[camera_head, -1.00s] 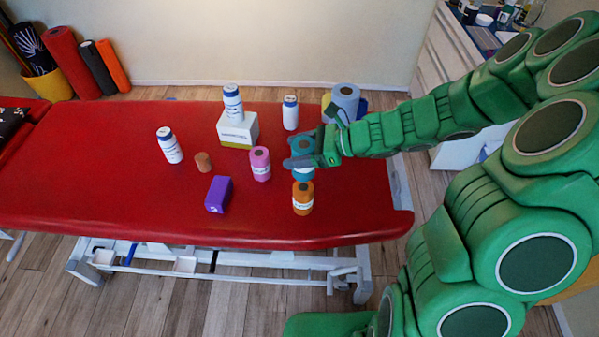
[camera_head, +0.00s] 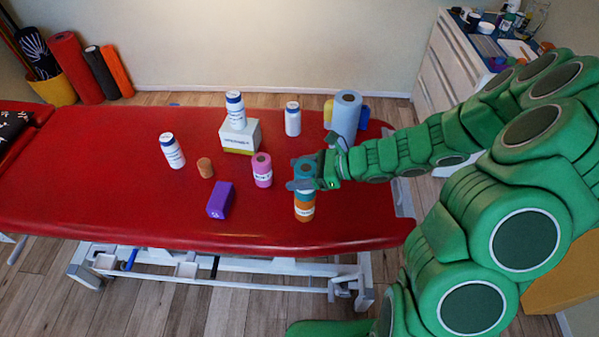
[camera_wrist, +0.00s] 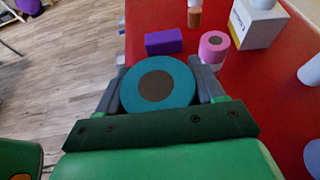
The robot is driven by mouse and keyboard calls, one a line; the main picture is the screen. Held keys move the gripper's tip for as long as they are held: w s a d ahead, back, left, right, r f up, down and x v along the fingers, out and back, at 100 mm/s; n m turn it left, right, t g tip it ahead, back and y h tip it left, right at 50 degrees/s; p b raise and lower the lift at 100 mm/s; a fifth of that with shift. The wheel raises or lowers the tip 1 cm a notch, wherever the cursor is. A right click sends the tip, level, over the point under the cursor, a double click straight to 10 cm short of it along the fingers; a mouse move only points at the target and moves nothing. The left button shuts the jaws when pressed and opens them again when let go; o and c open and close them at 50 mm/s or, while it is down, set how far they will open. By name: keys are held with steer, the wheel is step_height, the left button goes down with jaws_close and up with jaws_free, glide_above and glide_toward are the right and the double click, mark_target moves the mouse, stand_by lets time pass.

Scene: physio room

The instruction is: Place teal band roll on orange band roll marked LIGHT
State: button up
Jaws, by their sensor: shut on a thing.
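The teal band roll (camera_head: 304,167) is between the fingers of my gripper (camera_head: 303,184), which is shut on it. In the wrist view the teal roll (camera_wrist: 158,86) shows its round top with a brown core, a finger on each side. The orange band roll (camera_head: 304,208) stands upright on the red treatment table near its front edge, with a white label whose word is too small to read. In the head view the teal roll appears directly above the orange roll; whether they touch I cannot tell. The orange roll is hidden in the wrist view.
A pink roll (camera_head: 262,170) and a purple block (camera_head: 220,199) stand close by on the left of the red table (camera_head: 110,205). A white box (camera_head: 240,137) carrying a bottle (camera_head: 236,110), a white bottle (camera_head: 292,118) and a blue roll (camera_head: 345,115) stand behind.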

steer(key=shift+f, duration=0.1)
steer(key=o, duration=1.3)
steer(key=shift+c, duration=0.2)
steer(key=w+v, duration=0.1)
steer(key=v, duration=1.1)
steer(key=s+a+r+n+g+h, duration=0.1)
steer(key=s+r+n+g+h, duration=0.2)
steer(key=s+n, duration=0.4)
steer(key=s+a+r+n+g+h, duration=0.1)
steer(key=s+a+r+n+h, duration=0.15)
steer(key=s+r+n, duration=0.4)
steer(key=s+d+r+n+h, duration=0.2)
steer(key=s+d+h, duration=0.2)
steer(key=s, duration=0.3)
steer(key=s+d+r+n+t+h, duration=0.1)
steer(key=s+d+r+n+h, duration=0.1)
steer(key=s+d, duration=0.4)
steer(key=shift+s+d+n+h, duration=0.35)
steer(key=shift+s+n+h, duration=0.35)
steer(key=shift+h, duration=0.25)
